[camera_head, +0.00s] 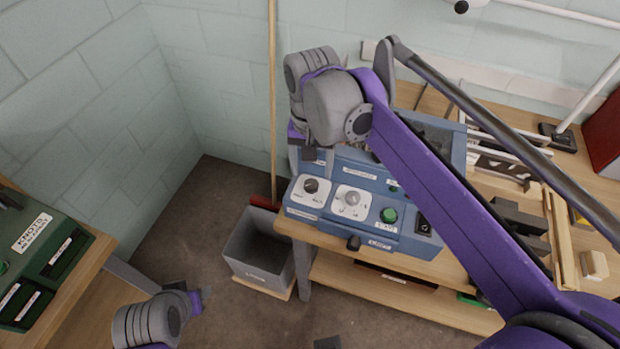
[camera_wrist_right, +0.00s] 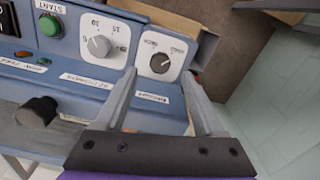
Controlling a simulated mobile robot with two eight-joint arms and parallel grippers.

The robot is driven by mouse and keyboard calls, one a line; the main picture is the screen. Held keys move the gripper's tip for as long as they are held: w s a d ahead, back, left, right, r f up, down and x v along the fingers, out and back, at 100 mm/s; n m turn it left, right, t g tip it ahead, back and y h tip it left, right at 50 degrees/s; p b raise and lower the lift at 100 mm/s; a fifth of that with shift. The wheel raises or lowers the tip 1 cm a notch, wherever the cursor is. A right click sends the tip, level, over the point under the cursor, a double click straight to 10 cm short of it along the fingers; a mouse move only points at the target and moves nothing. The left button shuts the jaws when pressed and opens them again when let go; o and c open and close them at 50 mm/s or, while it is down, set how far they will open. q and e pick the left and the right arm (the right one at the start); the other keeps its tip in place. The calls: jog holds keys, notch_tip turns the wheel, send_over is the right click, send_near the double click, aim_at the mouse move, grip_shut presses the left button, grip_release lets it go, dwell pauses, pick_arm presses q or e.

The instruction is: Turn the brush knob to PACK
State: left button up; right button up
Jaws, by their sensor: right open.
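The blue control box (camera_head: 388,240) stands on the wooden bench. Its black knob (camera_head: 312,186), which looks like the brush knob, sits on a white plate at the panel's left end. The knob also shows in the right wrist view (camera_wrist_right: 160,62), beyond the fingertips; the plate's wording is too small to read surely. My right gripper (camera_wrist_right: 158,74) is open and empty, its fingers apart on either side of the knob in that view, not visibly touching it. In the head view my wrist hides most of that gripper. My left gripper (camera_head: 203,298) is low at the left, away from the box.
Beside the black knob are a grey dial (camera_head: 351,199), a green button (camera_head: 389,215) and a black switch (camera_head: 424,226). A second black knob (camera_head: 353,243) sticks out of the front. A grey bin (camera_head: 262,250) stands on the floor left of the bench. A broom handle (camera_head: 272,100) leans behind.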

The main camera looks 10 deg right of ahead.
aim_at(311, 184)
jog(key=shift+f, duration=2.3)
grip_shut()
